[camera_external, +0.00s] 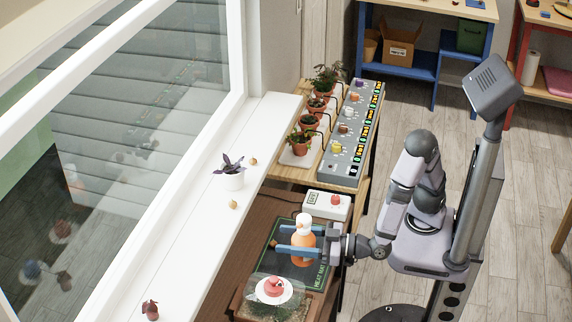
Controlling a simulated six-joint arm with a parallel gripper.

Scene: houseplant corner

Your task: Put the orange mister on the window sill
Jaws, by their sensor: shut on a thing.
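The orange mister (303,246), with an orange body and a white top, is upright in my gripper (298,240). The blue fingers reach left from the wrist and are shut on its body. It is over the dark green mat (316,268) on the brown table; whether its base touches the mat cannot be told. The white window sill (196,232) runs along the left of the table, under the window. The mister is to the right of the sill, apart from it.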

